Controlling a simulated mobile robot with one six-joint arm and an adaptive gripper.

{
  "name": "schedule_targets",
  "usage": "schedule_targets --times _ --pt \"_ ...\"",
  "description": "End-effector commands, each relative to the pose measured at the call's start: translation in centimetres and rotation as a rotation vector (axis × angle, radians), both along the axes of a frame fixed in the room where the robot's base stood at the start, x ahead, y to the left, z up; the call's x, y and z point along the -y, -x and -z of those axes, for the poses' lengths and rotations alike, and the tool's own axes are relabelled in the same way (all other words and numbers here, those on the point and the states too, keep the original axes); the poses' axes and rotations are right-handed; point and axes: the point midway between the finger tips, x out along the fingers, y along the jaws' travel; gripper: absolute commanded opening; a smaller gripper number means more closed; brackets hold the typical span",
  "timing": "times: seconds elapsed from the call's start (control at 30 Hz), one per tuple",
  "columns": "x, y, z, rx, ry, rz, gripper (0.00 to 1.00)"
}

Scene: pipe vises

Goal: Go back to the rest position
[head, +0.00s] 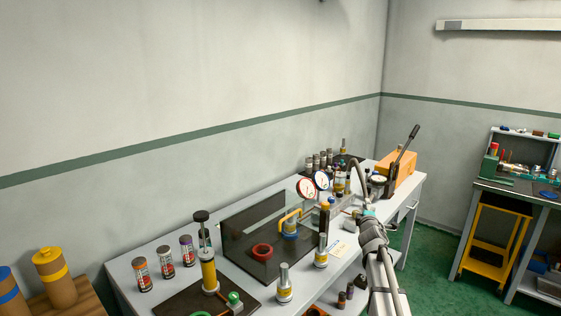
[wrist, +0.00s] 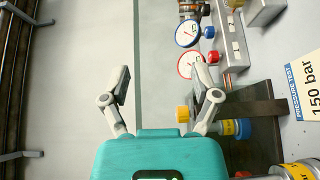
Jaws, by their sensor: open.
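My gripper (head: 367,211) is at the end of my arm, over the right part of the grey workbench (head: 128,270) in the head view. The fingertips are hard to make out there. In the wrist view my gripper (wrist: 162,72) shows two grey fingers spread wide apart, with nothing between them. Behind the gap is plain wall with a green stripe. The teal gripper body fills the bottom of the wrist view.
Two dial gauges (head: 306,187) stand on the bench by a dark transparent guard (head: 236,237). An orange case (head: 399,167) and a black-handled hand pump (head: 405,150) stand at the far end. A yellow cart (head: 484,258) stands right. Green floor lies open between benches.

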Motion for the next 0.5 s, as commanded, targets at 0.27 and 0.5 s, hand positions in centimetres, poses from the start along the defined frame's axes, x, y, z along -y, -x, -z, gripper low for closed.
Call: schedule_targets --times 0.27,0.5 --pt "-0.6 6.3 4.5 -0.197 -0.361 0.202 0.79" --pt "-2.4 12.6 8.9 -0.384 -0.650 0.383 0.79"
